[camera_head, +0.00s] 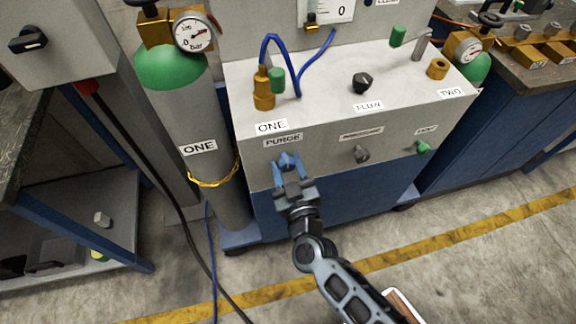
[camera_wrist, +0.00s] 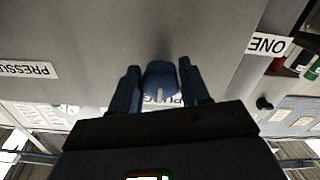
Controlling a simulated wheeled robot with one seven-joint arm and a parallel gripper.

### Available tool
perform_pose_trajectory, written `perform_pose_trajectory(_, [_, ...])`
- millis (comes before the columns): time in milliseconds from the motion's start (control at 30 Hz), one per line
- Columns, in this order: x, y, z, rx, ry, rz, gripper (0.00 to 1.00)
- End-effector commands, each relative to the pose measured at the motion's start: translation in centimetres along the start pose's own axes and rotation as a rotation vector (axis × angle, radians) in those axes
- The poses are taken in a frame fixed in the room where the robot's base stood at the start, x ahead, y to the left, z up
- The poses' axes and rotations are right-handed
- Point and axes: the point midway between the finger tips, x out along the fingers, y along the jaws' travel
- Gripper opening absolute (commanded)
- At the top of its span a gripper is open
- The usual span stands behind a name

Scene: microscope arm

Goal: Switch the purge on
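The blue purge knob (camera_head: 288,160) is on the front face of the grey panel, just under the PURGE label (camera_head: 283,140). My gripper (camera_head: 290,173) is in front of it, with one finger on each side. In the wrist view the knob (camera_wrist: 160,82) sits between my two fingers (camera_wrist: 161,88), with narrow gaps; contact is not clear. A pale line on the knob runs toward the PURGE label (camera_wrist: 168,100), which is upside down and partly hidden there.
A gas cylinder (camera_head: 190,120) with a gauge stands to the left. A black hose (camera_head: 160,190) hangs left of my arm.

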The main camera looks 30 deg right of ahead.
Motion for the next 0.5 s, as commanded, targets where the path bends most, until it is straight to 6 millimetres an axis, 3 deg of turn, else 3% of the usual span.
perform_pose_trajectory(333, [-0.02,0.0,0.01,0.0,0.0,0.0,0.12])
perform_pose_trajectory(500, [-0.03,-0.01,0.03,0.001,-0.001,0.0,0.12])
